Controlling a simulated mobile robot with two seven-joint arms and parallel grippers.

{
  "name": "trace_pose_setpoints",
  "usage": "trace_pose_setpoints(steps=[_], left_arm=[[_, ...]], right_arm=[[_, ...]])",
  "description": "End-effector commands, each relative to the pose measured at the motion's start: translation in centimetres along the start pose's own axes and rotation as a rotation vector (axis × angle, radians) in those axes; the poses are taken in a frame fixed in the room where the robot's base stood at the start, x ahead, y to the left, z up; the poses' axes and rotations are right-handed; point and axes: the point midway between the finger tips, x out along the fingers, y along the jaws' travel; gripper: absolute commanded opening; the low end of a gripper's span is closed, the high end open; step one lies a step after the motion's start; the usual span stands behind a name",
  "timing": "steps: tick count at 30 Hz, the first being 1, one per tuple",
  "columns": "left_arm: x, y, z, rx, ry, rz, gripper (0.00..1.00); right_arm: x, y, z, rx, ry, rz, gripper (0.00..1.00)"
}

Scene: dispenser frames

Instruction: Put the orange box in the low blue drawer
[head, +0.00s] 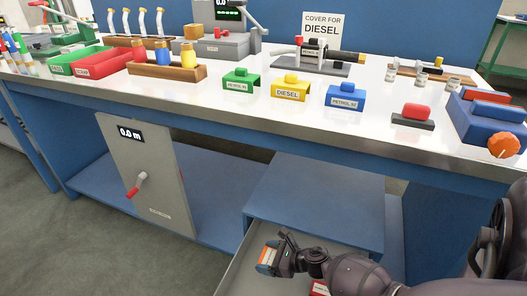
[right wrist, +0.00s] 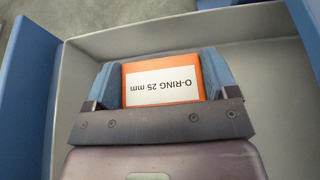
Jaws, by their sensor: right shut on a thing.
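The orange box (right wrist: 162,82) has a white label reading "O-RING 25 mm", upside down in the right wrist view. My right gripper (right wrist: 160,85) is shut on it, with one blue finger on each side. In the head view the gripper (head: 268,258) holds the box over the open low drawer (head: 234,272). The drawer has a grey inside and sits under a blue cabinet (head: 315,200). Its walls (right wrist: 270,50) surround the box in the right wrist view. I cannot tell whether the box touches the drawer floor. My left gripper is not in view.
A red and white item (head: 320,288) shows partly beside my right arm, low in the drawer. The blue cabinet top overhangs behind the gripper. A grey panel with a red-handled crank (head: 138,185) stands to the left. The white workbench (head: 210,105) above carries trays and coloured covers.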

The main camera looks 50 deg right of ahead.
Motion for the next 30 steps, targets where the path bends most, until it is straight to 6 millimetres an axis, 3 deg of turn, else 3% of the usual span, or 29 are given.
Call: trace_pose_setpoints(steps=[1,6,14,22,30], left_arm=[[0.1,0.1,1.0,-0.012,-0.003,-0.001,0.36],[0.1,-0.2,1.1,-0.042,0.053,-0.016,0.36],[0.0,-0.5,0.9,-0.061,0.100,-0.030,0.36],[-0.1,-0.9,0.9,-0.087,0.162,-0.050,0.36],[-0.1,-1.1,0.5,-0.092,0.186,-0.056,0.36]], right_arm=[[0.4,0.2,-2.2,0.008,0.013,0.001,0.53],[1.7,0.2,-4.9,0.007,0.009,0.001,0.53],[2.5,0.0,-6.2,0.000,0.001,0.000,0.53],[3.8,0.0,-9.6,0.004,0.005,0.000,0.53],[4.1,-0.1,-9.6,-0.002,-0.003,0.000,0.53]])
